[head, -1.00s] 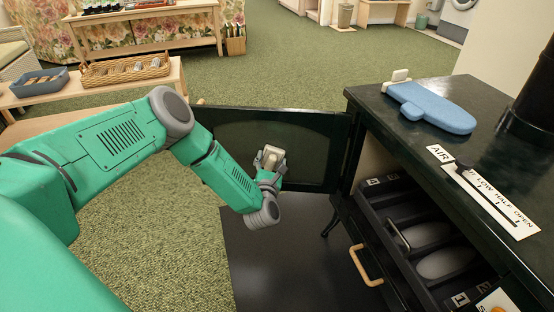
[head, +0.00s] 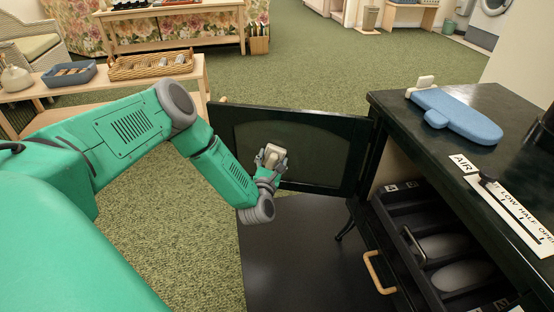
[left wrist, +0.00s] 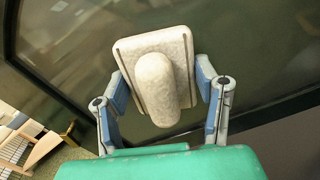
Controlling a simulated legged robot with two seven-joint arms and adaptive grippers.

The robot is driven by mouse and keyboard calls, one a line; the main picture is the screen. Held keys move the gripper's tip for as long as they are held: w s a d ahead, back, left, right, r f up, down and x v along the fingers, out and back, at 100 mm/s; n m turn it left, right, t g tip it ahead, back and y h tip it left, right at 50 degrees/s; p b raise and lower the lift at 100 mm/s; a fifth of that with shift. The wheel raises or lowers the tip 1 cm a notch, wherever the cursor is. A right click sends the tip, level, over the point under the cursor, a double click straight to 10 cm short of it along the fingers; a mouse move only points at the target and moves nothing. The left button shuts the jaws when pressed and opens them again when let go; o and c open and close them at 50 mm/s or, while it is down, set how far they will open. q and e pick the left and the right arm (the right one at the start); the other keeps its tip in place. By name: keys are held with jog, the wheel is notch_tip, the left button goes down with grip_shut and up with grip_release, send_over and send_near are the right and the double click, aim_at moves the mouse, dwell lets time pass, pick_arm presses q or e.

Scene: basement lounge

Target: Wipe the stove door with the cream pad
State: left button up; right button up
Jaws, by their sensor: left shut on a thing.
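The stove door (head: 312,150) stands open in the head view, a dark panel with a duller inset pane facing me. My left gripper (head: 269,160) is in front of its lower middle, shut on the cream pad (head: 275,154). In the left wrist view the cream pad (left wrist: 160,75) has a flat back and a rounded grip, held between the two fingers of my gripper (left wrist: 162,100). The door pane (left wrist: 250,45) lies close behind the pad and looks smeared; I cannot tell whether the pad touches it. My right gripper is out of view.
The black stove (head: 450,115) stands at right, with a blue mitt-shaped pad (head: 455,115) on top. A tray with compartments (head: 405,215) sits in its opening. A dark floor plate (head: 295,255) lies below the door. A bench (head: 190,90) with a basket (head: 150,66) stands at back left.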

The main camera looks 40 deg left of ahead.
aim_at(298, 157)
pick_arm(q)
jog(key=shift+s+a, duration=0.5)
jog(key=shift+a, duration=0.4)
jog(key=shift+s+a, duration=0.5)
jog(key=shift+a, duration=0.45)
jog(key=shift+s+a, duration=0.5)
jog(key=shift+a, duration=0.4)
jog(key=shift+w+b, duration=0.15)
jog(key=shift+b, duration=0.15)
jog(key=shift+w+d, duration=0.4)
jog(key=shift+d, duration=0.45)
jog(key=shift+w+d, duration=0.35)
jog(key=shift+d, duration=0.45)
jog(key=shift+w+d+r, duration=0.1)
jog(key=shift+w+d, duration=0.5)
jog(key=shift+d, duration=0.35)
jog(key=shift+w+d+r, duration=0.1)
jog(key=shift+w+d, duration=0.45)
jog(key=shift+d, duration=0.4)
jog(key=shift+w+d+f, duration=0.1)
jog(key=shift+w+d, duration=0.3)
jog(key=shift+d, duration=0.5)
jog(key=shift+w+d, duration=0.4)
jog(key=shift+d, duration=0.5)
jog(key=shift+w+d+f, duration=0.1)
jog(key=shift+w+d, duration=0.3)
jog(key=shift+d, duration=0.5)
jog(key=shift+s, duration=0.1)
